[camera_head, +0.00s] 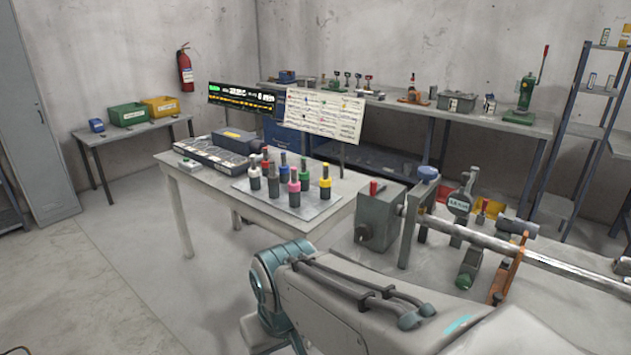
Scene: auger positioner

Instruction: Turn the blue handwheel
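A blue round knob (428,172), which looks like the blue handwheel, sits on top of a grey upright beside the long metal shaft (478,235) on the right-hand bench. It is small in the picture, and its exact shape is hard to make out. A grey box with a red lever (378,215) stands just left of it. A dial gauge (460,203) stands close to its right. My arm (350,290) fills the lower middle, in front of the bench. My gripper is not in view, so its place relative to the knob cannot be seen.
A table (175,165) at centre bears several coloured knobbed tools on a plate (316,210). An orange bracket (507,272) and a green-based part (468,270) stand by the shaft. A rear bench (400,105) runs along the wall. Open floor (120,270) lies at left.

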